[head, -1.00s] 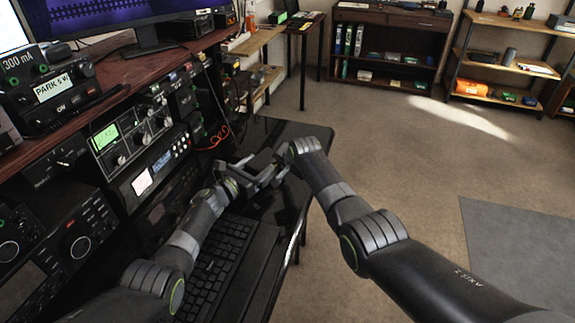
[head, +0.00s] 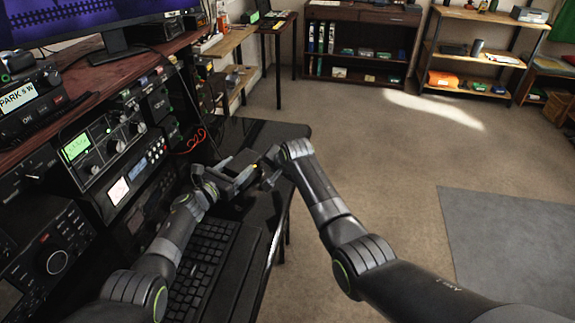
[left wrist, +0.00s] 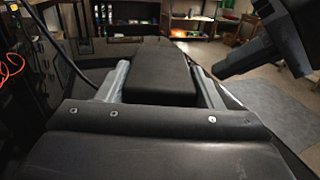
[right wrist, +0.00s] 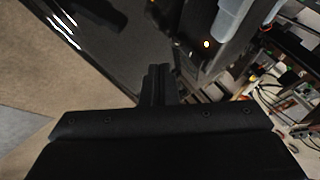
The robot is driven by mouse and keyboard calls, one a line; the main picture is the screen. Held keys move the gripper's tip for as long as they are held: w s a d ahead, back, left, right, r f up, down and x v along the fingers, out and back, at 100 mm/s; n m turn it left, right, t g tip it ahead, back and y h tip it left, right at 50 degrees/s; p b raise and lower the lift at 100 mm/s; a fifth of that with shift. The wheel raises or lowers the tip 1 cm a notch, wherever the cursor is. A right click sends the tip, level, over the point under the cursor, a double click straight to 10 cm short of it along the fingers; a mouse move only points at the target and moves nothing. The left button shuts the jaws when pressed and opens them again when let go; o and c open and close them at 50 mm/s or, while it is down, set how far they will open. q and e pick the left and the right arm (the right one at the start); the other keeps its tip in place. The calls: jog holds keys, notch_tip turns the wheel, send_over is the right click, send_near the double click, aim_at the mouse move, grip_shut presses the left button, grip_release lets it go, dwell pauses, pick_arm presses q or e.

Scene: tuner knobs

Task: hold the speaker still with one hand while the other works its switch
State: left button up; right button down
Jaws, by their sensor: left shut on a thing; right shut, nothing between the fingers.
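The speaker (left wrist: 158,70) is a dark box at the black desk. My left gripper (head: 243,182) is shut on it; in the left wrist view the pale fingers lie along both its sides. My right gripper (head: 268,172) is shut and empty close beside the speaker. Its closed fingertips (right wrist: 157,72) point toward the speaker's side in the right wrist view. I cannot make out the switch or whether the fingertips touch it.
A keyboard (head: 205,262) lies on the black desk (head: 265,130) near my left arm. Radio units (head: 110,145) stack along the left, with an orange cable (head: 197,140) behind. Open carpet (head: 370,150) lies right of the desk.

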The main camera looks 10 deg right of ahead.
pick_arm(q)
jog(key=shift+w+a, duration=0.1)
pick_arm(e)
jog(key=v, duration=0.9)
jog(key=shift+s+d, duration=0.4)
jog(key=shift+s, duration=0.15)
pick_arm(q)
jog(key=o, duration=1.3)
